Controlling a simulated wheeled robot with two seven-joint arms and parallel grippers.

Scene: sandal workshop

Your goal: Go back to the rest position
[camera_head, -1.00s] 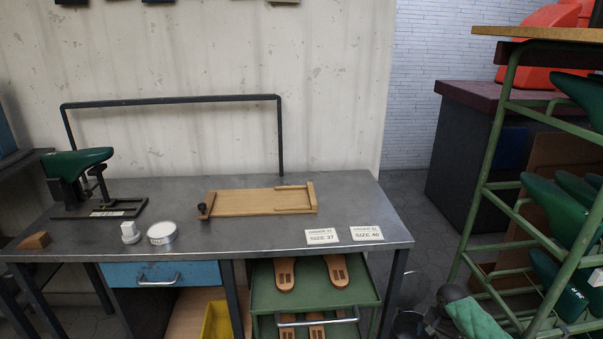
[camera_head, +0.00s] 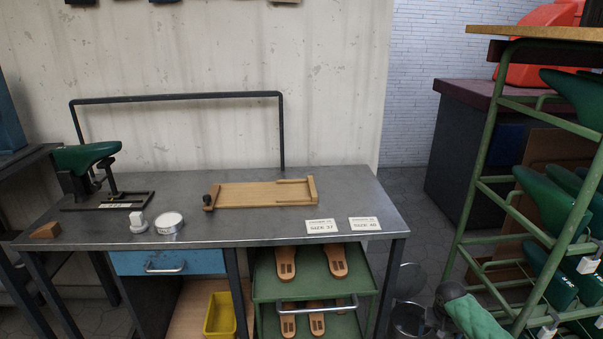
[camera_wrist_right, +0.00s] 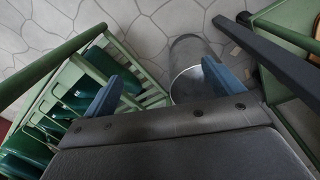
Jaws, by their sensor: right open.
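My right gripper (camera_wrist_right: 163,86) shows in the right wrist view with its two blue fingers wide apart. Nothing is between them, and the floor and a grey round bin (camera_wrist_right: 190,72) lie beyond. In the head view, what looks like part of my right arm, with a green cover, shows at the bottom right; its gripper is out of that picture. My left gripper is in neither view.
A metal workbench (camera_head: 260,225) holds a wooden jig (camera_head: 250,194), a green form on a stand (camera_head: 88,156), a round tin (camera_head: 169,223) and two size cards. A green rack (camera_head: 480,200) with green forms stands close on the right.

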